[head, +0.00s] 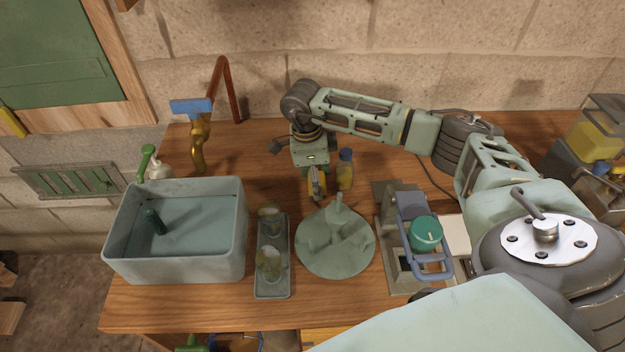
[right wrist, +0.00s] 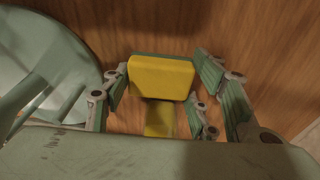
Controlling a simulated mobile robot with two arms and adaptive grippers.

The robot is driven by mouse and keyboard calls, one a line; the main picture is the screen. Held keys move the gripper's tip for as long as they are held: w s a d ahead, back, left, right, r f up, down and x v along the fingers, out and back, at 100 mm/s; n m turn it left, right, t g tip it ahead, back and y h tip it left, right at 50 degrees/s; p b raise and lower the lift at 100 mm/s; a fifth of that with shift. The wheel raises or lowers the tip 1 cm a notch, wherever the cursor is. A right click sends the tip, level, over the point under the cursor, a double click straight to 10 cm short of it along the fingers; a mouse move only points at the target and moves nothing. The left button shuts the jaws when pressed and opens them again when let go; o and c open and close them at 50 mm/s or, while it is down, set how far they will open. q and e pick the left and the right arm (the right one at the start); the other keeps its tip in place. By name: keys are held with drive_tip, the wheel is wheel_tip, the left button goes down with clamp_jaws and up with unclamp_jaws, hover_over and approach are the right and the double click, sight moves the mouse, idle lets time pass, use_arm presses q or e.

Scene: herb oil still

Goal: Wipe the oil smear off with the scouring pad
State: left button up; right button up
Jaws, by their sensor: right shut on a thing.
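The scouring pad (right wrist: 162,78) is a yellow block with a green layer along its far edge. It sits between the fingers of my right gripper (right wrist: 165,88) in the right wrist view. In the head view my right gripper (head: 317,186) points down at the back middle of the wooden worktop, shut on the pad. Whether the pad touches the wood is unclear. A second yellow patch (right wrist: 160,118) shows just below the pad in the wrist view; I cannot tell whether it is the oil smear. My left gripper is not in view.
A blue-capped bottle (head: 345,172) stands close right of my right gripper. A round grey-green rack (head: 336,262) and a tray (head: 272,291) with two glasses are in front of it. A basin (head: 228,230) stands left, a press-like device (head: 407,235) right. Wood behind the basin is partly clear.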

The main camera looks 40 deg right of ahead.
wheel_tip(320, 180, up, 2)
drive_tip(key=shift+d+r, duration=0.1)
drive_tip(key=shift+r, duration=0.05)
drive_tip(key=shift+w+a+r+p, duration=0.15)
drive_tip(key=shift+a+r+p, duration=0.1)
drive_tip(key=shift+r+p, duration=0.25)
drive_tip(key=shift+w+a+r+p, duration=0.1)
drive_tip(key=shift+a+r+p, duration=0.15)
drive_tip(key=shift+r, duration=0.45)
drive_tip(key=shift+s+d+r+p, duration=0.15)
drive_tip(key=shift+r+p, duration=0.2)
drive_tip(key=shift+r, duration=0.2)
drive_tip(key=shift+w+d+r+p, duration=0.1)
drive_tip(key=shift+r+p, duration=0.25)
drive_tip(key=shift+r, duration=0.2)
drive_tip(key=shift+a+r, duration=0.1)
drive_tip(key=shift+r, duration=0.4)
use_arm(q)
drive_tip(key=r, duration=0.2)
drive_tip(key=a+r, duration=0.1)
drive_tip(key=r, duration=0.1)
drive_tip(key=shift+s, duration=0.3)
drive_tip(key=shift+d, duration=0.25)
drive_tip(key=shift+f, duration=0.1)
